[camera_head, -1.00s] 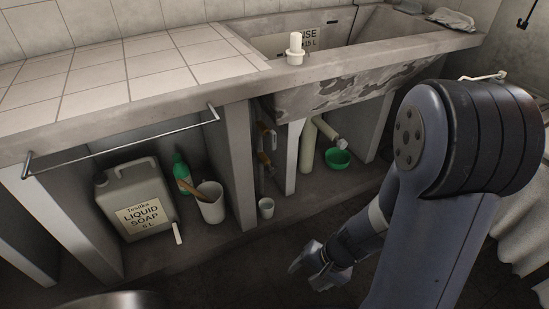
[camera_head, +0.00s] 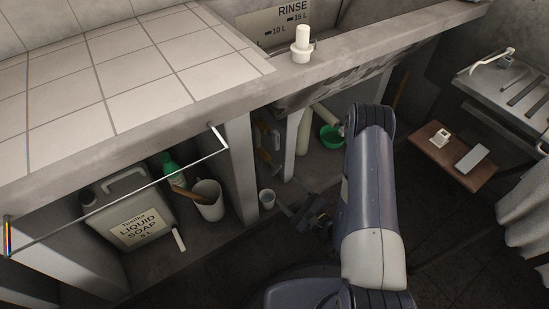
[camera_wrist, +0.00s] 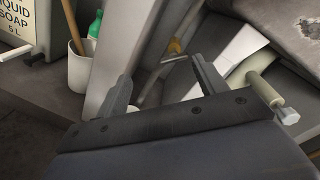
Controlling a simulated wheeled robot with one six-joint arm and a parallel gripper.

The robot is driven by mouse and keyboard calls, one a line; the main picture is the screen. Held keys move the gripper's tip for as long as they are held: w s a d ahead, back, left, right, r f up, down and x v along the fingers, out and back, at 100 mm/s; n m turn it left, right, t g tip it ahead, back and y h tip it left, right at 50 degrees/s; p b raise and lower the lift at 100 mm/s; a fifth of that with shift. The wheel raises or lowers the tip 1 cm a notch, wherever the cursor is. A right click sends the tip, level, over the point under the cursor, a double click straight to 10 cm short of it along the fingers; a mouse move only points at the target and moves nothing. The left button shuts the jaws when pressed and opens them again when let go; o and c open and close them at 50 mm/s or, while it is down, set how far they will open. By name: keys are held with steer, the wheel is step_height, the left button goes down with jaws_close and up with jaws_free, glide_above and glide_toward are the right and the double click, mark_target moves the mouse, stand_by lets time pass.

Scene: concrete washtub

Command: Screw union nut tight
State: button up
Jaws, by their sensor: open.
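My gripper (camera_wrist: 162,82) is open and empty in the wrist view, its two dark fingers apart. In the head view my gripper (camera_head: 316,212) is low and small, in front of the opening under the tub. A cream drain pipe (camera_head: 304,132) stands under the tub, with a pale slanted pipe piece (camera_head: 328,116) beside it, above a green bowl (camera_head: 331,138). In the wrist view a pale pipe piece (camera_wrist: 265,90) with a light hex-shaped end (camera_wrist: 288,117) lies right of my fingers, apart from them. I cannot tell which part is the union nut.
A concrete post (camera_wrist: 130,45) stands close beyond the left finger. A metal rail (camera_head: 120,196) crosses the left bay. A brown stool (camera_head: 452,158) stands at the right.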

mark_target(276, 169)
steer(key=shift+m+t+h, duration=0.5)
steer(key=shift+t+h, duration=0.2)
steer(key=x, duration=0.3)
steer(key=d+b+x, duration=0.1)
steer(key=x, duration=0.3)
steer(key=w+b+x, duration=0.1)
steer(key=x, duration=0.2)
steer(key=shift+w+f, duration=0.35)
steer(key=shift+f, duration=0.05)
steer(key=shift+c, duration=0.5)
steer(key=c, duration=0.9)
